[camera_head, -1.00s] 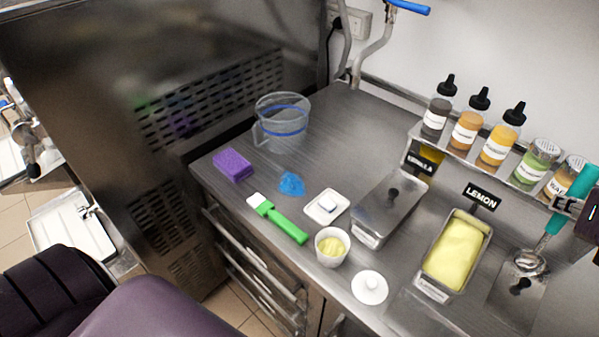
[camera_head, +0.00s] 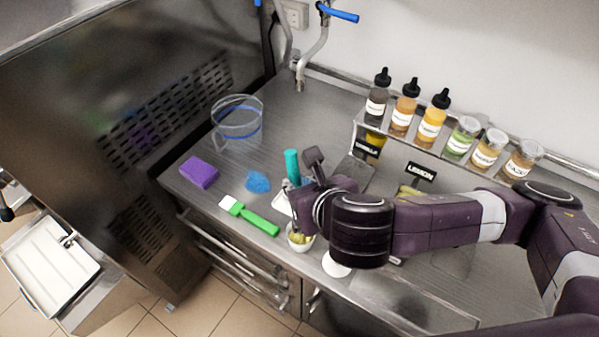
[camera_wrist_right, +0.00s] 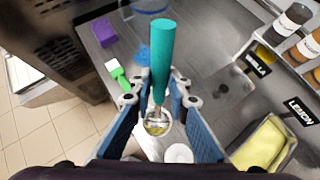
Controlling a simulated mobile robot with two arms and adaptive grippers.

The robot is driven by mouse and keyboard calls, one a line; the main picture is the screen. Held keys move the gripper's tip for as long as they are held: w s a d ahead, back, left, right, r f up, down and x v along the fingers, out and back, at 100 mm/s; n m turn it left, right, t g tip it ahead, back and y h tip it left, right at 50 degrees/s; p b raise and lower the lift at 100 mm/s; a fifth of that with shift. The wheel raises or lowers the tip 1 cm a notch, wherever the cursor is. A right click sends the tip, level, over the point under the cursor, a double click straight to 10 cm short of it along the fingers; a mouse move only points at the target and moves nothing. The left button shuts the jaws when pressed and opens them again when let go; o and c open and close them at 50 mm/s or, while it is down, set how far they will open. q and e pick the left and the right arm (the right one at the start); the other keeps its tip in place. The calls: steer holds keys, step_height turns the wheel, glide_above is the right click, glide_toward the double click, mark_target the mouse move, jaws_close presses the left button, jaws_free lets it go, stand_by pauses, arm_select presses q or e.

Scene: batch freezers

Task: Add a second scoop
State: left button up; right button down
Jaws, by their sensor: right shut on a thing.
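My right gripper (camera_head: 304,190) is shut on the scoop, whose teal handle (camera_head: 291,166) sticks up between the fingers; the handle also shows in the right wrist view (camera_wrist_right: 161,55). The scoop's metal head (camera_wrist_right: 157,121) is over the small white cup, seemingly at its mouth; I cannot tell if it touches. The cup (camera_head: 299,246) stands near the counter's front edge with yellow ice cream in it. The lemon pan (camera_wrist_right: 262,150) of yellow ice cream is to the right, mostly hidden by my arm in the head view. My left gripper is not in view.
A white lid (camera_head: 335,265) lies right of the cup. Bottles and jars stand on the rear shelf (camera_head: 440,152). The counter beside the jug is clear.

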steer(key=w+g+p, duration=0.1)
steer(key=p, duration=0.1)
steer(key=w+a+g+p, duration=0.1)
steer(key=w+g+p, duration=0.1)
steer(key=shift+w+f+h, duration=0.2)
steer(key=shift+h, duration=0.2)
steer(key=w+a+f+g+h+b, duration=0.2)
steer(key=w+f+g+b, duration=0.3)
steer(key=g, duration=0.4)
steer(key=shift+w+f+g+h, duration=0.3)
steer(key=shift+w+f+h, duration=0.25)
steer(key=shift+w, duration=0.3)
steer(key=shift+a, duration=0.1)
